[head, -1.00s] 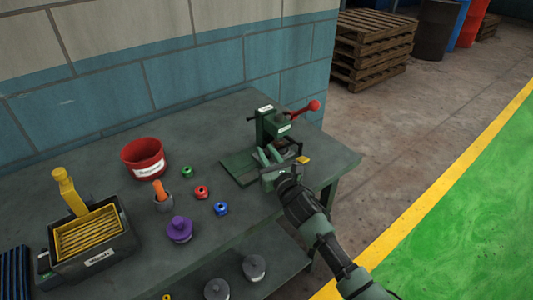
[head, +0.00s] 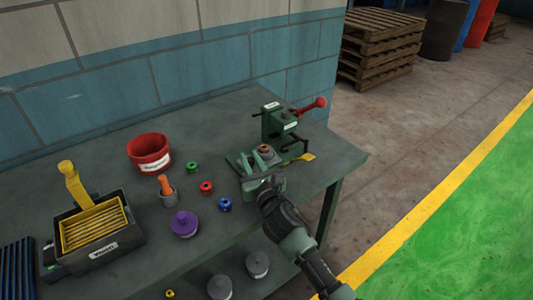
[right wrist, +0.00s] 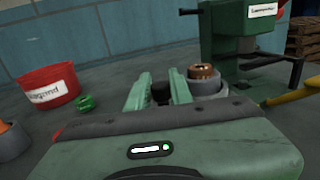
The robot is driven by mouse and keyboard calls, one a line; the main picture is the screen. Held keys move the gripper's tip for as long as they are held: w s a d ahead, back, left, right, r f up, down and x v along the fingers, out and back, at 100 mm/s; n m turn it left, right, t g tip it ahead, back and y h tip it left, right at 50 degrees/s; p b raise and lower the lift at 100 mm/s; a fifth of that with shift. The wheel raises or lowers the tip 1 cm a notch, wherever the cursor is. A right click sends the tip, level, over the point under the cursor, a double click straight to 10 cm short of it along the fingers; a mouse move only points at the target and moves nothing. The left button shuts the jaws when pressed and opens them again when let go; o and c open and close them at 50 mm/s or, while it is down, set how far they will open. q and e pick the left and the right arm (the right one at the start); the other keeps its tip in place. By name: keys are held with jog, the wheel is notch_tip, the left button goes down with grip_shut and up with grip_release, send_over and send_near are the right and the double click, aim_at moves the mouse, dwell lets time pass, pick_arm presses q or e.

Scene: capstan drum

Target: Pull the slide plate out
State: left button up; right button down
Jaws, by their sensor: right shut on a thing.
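The slide plate (head: 234,158) is a flat grey-green piece on the bench, left of the green press (head: 280,122); my right gripper covers much of it. My left gripper is not in view.
The press has a red-knobbed lever (head: 313,107) and a yellow-tipped bar (head: 303,158) on its right. A red bin (head: 149,153) and a purple knobbed piece (head: 183,224) stand farther left.

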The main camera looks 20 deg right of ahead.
jog(key=shift+s+a+f, duration=0.1)
jog(key=shift+s+a, duration=0.2)
jog(key=shift+a, duration=0.55)
jog(key=c, duration=1.5)
grip_release()
jog(key=shift+c, duration=0.2)
jog(key=shift+a, duration=0.1)
jog(key=shift+s, duration=0.1)
jog(key=s, duration=0.7)
jog(key=shift+s+d, duration=0.35)
jog(key=shift+s, duration=0.05)
